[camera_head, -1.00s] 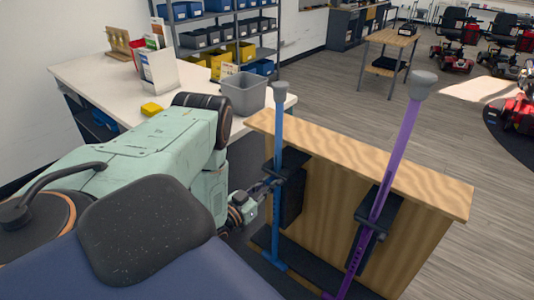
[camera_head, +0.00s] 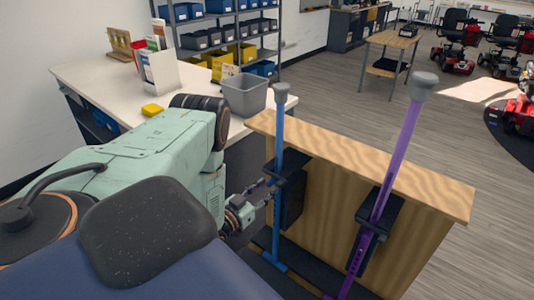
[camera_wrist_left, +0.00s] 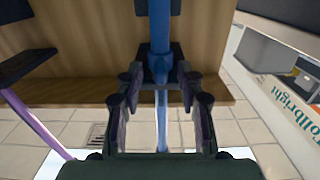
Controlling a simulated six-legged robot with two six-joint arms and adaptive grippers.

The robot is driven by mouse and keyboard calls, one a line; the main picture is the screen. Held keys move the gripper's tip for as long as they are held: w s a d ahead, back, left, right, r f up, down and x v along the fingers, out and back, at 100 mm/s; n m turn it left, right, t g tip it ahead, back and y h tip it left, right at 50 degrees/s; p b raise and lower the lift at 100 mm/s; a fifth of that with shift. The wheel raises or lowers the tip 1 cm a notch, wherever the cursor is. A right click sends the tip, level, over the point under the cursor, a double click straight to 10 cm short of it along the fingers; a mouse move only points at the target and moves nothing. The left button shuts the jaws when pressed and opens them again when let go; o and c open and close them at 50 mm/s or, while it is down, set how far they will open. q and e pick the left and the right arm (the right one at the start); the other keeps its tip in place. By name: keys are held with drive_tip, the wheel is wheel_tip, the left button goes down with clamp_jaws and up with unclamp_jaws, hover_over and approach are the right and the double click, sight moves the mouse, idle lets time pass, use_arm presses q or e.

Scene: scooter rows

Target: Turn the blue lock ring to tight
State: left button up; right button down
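A blue crutch or cane shaft (camera_head: 280,140) with a grey top stands upright in a dark holder on a wooden panel. In the left wrist view the blue shaft (camera_wrist_left: 160,25) runs down the middle. The blue lock ring (camera_wrist_left: 160,70) seems to be its wider blue collar, above a thinner, paler tube. The ring is too small to make out in the head view. My right gripper is not seen.
A purple shaft (camera_head: 395,165) stands in a second dark holder to the right. The wooden panel (camera_head: 335,200) is close behind both shafts. A white counter (camera_head: 95,75) with a grey bin (camera_head: 245,95) is at the back left. Open floor lies to the right.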

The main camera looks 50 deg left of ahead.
use_arm(q)
drive_tip(key=s+d, duration=0.1)
drive_tip(key=s, duration=0.9)
drive_tip(key=shift+s, duration=0.3)
drive_tip(key=shift+d, duration=0.1)
